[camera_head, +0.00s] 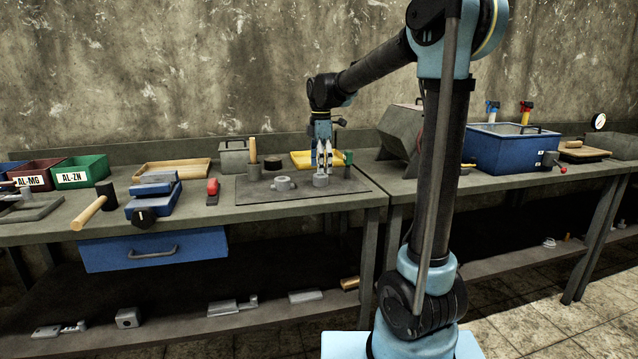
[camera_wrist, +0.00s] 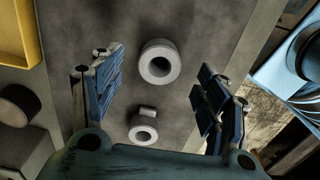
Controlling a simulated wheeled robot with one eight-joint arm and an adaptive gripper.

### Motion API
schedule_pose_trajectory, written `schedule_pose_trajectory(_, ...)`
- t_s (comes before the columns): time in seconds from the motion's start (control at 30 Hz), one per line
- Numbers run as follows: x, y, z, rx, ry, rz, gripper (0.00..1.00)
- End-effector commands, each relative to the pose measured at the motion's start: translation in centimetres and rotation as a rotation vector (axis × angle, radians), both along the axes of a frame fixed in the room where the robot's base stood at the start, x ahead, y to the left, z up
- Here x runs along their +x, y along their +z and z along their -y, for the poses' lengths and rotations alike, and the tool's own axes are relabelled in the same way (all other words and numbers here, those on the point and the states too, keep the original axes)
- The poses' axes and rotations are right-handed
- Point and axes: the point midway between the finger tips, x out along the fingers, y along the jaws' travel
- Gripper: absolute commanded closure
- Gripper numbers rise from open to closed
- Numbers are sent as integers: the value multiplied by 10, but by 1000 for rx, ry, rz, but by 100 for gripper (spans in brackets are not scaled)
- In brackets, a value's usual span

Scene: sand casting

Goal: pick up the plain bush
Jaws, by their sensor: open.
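The plain bush, a grey ring with a round hole and smooth outside, stands on the dark board below my gripper in the head view (camera_head: 321,181). In the wrist view the bush (camera_wrist: 146,64) lies between the two fingers' lines, toward the top, with clear space on both sides. My gripper (camera_head: 322,160) points down over it with fingers spread and empty; it also shows in the wrist view (camera_wrist: 160,83). A second grey ring with a small lug (camera_head: 282,184) lies left of the bush; the wrist view shows it lower down (camera_wrist: 133,134). Contact between fingers and bush is not visible.
The dark board (camera_head: 260,200) lies on the bench. A yellow tray (camera_head: 301,158) is behind it. A green upright piece (camera_head: 348,160) stands close right of the bush. A black cylinder (camera_head: 272,163) stands behind the lugged ring. The board's front is clear.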

Motion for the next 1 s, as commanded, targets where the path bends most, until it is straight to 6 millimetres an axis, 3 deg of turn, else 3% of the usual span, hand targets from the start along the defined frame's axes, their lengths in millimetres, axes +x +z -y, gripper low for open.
schedule_pose_trajectory(0.3,-1,-39,-2,0,0,0,32)
schedule_pose_trajectory(0.63,-1,-45,-2,0,0,0,32)
schedule_pose_trajectory(0.87,-1,-45,-2,0,0,0,82)
schedule_pose_trajectory(1.0,-1,-45,-2,0,0,0,83)
